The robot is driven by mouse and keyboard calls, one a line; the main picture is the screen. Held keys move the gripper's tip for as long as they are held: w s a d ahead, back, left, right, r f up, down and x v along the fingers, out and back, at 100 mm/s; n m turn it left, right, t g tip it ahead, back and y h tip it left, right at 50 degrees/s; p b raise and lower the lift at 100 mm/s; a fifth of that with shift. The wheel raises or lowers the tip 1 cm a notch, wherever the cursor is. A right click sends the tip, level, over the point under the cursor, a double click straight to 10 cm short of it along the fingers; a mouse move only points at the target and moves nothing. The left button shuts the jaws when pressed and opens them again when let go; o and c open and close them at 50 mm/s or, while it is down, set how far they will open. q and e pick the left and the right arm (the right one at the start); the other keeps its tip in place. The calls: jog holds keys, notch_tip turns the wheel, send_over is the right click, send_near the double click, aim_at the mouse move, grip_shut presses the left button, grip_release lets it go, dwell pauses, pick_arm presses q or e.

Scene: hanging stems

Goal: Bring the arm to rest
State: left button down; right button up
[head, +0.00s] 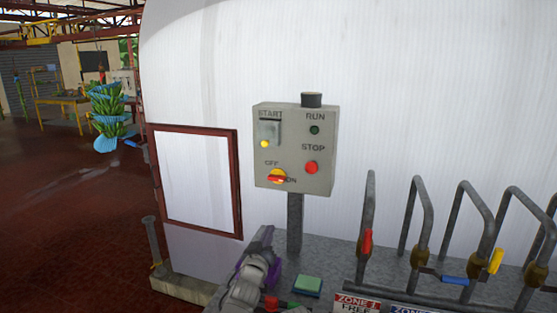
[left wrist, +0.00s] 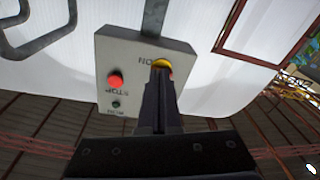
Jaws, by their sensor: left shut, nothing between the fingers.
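My left gripper (head: 263,238) is low in the head view, in front of and below the grey control box (head: 293,180). In the left wrist view its dark fingers (left wrist: 161,72) are together and empty, and they cover much of the box's yellow and red rotary switch (left wrist: 164,63). I cannot tell whether they touch it. In the head view the red handle of this switch (head: 277,178) lies roughly level, with its right end by the ON mark. My right gripper is not in view.
The box carries a red STOP button (head: 312,167) and a dark green RUN lamp (head: 314,130). A green pad (head: 308,284) lies on the grey bench below. Bent metal pipes with coloured levers (head: 420,240) stand to the right. Hanging green bunches (head: 109,110) are far left.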

pick_arm(q)
jog(key=s+f+g+y, duration=0.1)
jog(key=f+g, duration=0.1)
jog(key=f, duration=0.2)
jog(key=s+f+g+y, duration=0.1)
jog(key=s+f+g, duration=0.1)
jog(key=f, duration=0.2)
jog(key=s+a+f+g+y, duration=0.1)
jog(key=s+f+g, duration=0.1)
jog(key=f, duration=0.2)
jog(key=shift+a+f+m, duration=0.1)
jog(key=shift+f+m, duration=0.05)
jog(key=shift+m, duration=0.15)
jog(key=s+f+g, duration=0.1)
jog(key=s+f, duration=0.1)
jog(key=s+f+g, duration=0.1)
jog(key=s+f, duration=0.1)
jog(key=s+f+m+g+y, duration=0.1)
jog(key=s+f+g, duration=0.1)
jog(key=shift+s+a+f, duration=0.1)
jog(key=shift+a, duration=0.2)
jog(key=s+a+f+m+g+y, duration=0.1)
jog(key=s+f+m+g, duration=0.2)
jog(key=s, duration=1.5)
notch_tip(320, 180, down, 2)
jog(key=g, duration=0.5)
jog(key=shift+s+a+f+g, duration=0.15)
jog(key=shift+f+g, duration=0.05)
jog(key=shift+g, duration=0.2)
